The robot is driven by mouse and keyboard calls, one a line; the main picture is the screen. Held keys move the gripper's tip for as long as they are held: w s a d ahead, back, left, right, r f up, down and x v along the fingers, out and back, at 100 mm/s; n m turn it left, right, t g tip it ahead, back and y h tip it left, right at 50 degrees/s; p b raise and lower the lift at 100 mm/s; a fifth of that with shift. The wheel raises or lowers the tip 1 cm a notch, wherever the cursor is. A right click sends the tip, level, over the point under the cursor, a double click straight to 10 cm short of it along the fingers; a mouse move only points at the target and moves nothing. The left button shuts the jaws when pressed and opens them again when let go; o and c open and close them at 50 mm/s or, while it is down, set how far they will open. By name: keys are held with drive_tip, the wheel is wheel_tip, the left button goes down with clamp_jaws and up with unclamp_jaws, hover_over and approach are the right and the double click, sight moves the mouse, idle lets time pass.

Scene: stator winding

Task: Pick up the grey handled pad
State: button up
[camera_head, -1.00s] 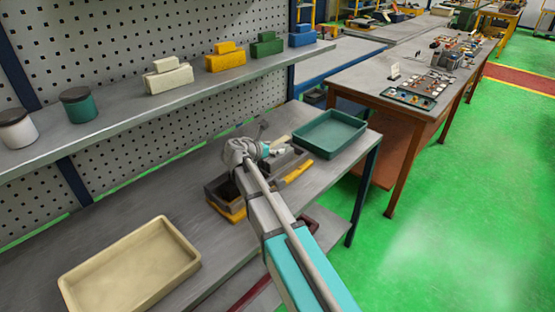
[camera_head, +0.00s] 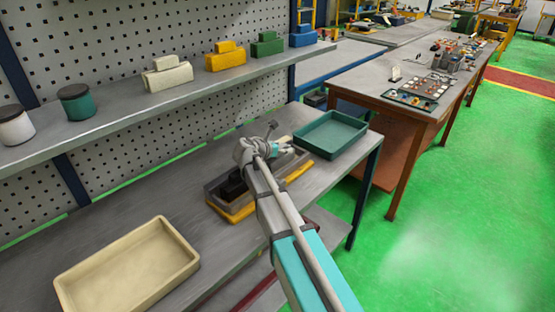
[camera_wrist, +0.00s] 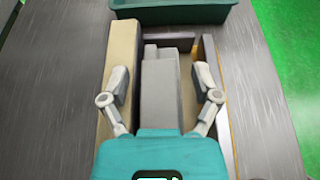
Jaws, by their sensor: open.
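The grey handled pad (camera_wrist: 160,95) lies in a long open box (camera_wrist: 119,60), seen from above in the wrist view. It is a plain grey block with a narrower raised part along its top. My gripper (camera_wrist: 161,78) is open, with one finger on the left of the pad and one on the right. Gaps show between fingers and pad, so it is not held. In the head view my gripper (camera_head: 276,150) is over the far half of the box (camera_head: 240,208), and my arm hides most of the pad.
A black item (camera_head: 235,187) sits in the near part of the box. A green tray (camera_head: 330,135) stands just beyond the box, and a cream tray (camera_head: 128,268) at the near left. A shelf (camera_head: 130,112) with coloured handled blocks and two jars runs above the bench.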

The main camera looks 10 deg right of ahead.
clamp_jaws()
drive_tip(key=shift+r, duration=0.15)
idle(0.4)
wheel_tip(320, 180, up, 3)
drive_tip(key=p, duration=0.3)
drive_tip(key=s+r+p, duration=0.9)
drive_tip(key=s+p, duration=0.1)
drive_tip(key=s, duration=0.4)
drive_tip(key=shift+a+r, duration=0.15)
drive_tip(key=shift+r, duration=0.25)
